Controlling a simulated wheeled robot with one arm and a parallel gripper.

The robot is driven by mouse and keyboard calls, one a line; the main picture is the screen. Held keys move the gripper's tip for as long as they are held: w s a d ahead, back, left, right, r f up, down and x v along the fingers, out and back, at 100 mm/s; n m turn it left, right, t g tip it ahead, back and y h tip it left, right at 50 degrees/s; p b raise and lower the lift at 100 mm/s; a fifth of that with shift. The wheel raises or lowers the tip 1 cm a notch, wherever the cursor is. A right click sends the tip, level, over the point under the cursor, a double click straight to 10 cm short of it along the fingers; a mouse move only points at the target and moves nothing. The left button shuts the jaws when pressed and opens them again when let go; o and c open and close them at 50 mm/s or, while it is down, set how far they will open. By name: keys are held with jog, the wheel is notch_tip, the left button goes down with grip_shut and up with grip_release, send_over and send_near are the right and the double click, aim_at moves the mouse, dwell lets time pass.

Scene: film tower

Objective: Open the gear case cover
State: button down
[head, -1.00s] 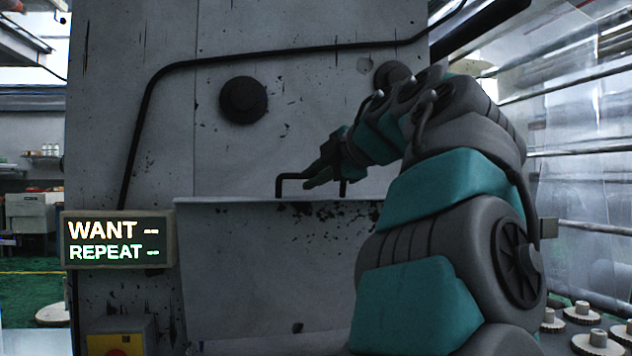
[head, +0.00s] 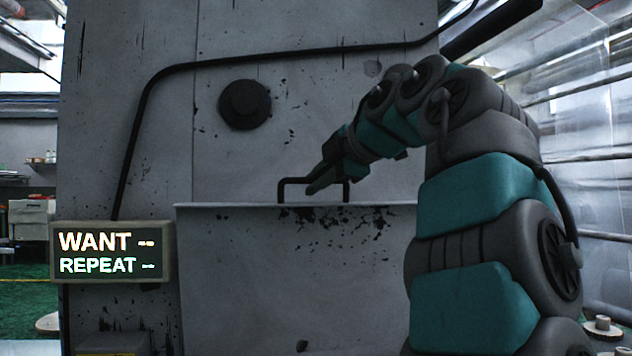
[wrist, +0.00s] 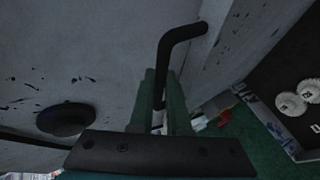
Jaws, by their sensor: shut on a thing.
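The gear case cover (head: 290,265) is a scuffed grey panel with a straight top edge, low on the grey case wall. I cannot tell whether it stands slightly ajar. A black bar handle (head: 295,181) rises from its top edge. My gripper (head: 318,184) reaches in from the right to this handle, and the far part of the bar is partly hidden by it. In the wrist view the teal fingers of my gripper (wrist: 164,100) are shut around the bent black handle (wrist: 176,40). The cover's lower right is hidden behind my arm.
A black round knob (head: 244,104) and a black pipe (head: 280,55) are on the wall above the handle. A lit sign (head: 112,251) reading "WANT --" and "REPEAT --" hangs at the left. Pale gears (head: 602,327) lie at the lower right.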

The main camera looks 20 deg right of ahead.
jog(key=shift+f, duration=0.15)
jog(key=c, duration=0.9)
grip_release()
jog(key=v, duration=0.8)
jog(key=shift+w, duration=0.1)
